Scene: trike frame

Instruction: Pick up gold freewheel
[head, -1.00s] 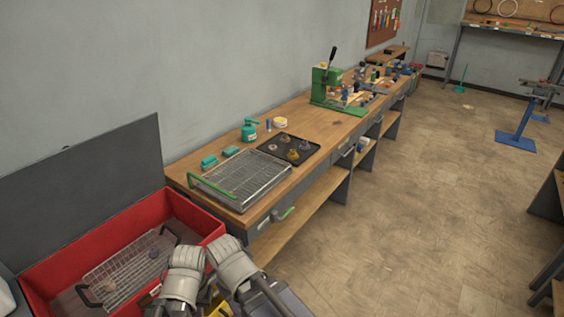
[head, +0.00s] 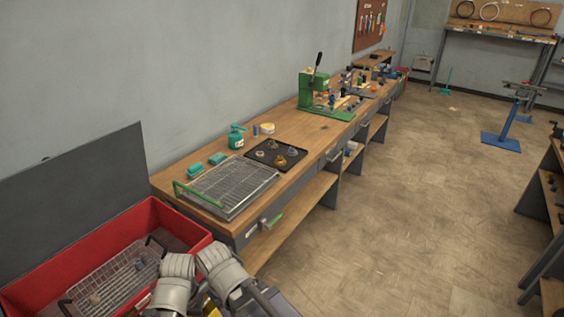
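A gold freewheel (head: 279,160) sits at the front of a black tray (head: 262,161) on the wooden workbench. Other small round parts share the tray: a pale one (head: 260,154) at its left, one (head: 271,144) at the back and a greyish one (head: 293,150) at the right. They are small, so their details are hard to tell. Grey links of my two arms show at the bottom, in front of the bench and well short of the tray. Neither gripper's fingers can be seen.
A wire-mesh basket with a green handle (head: 232,187) lies left of the tray. A green bottle (head: 236,137) stands behind it. A red bin (head: 48,270) with a raised grey lid is at the lower left. A green press (head: 309,90) stands farther along.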

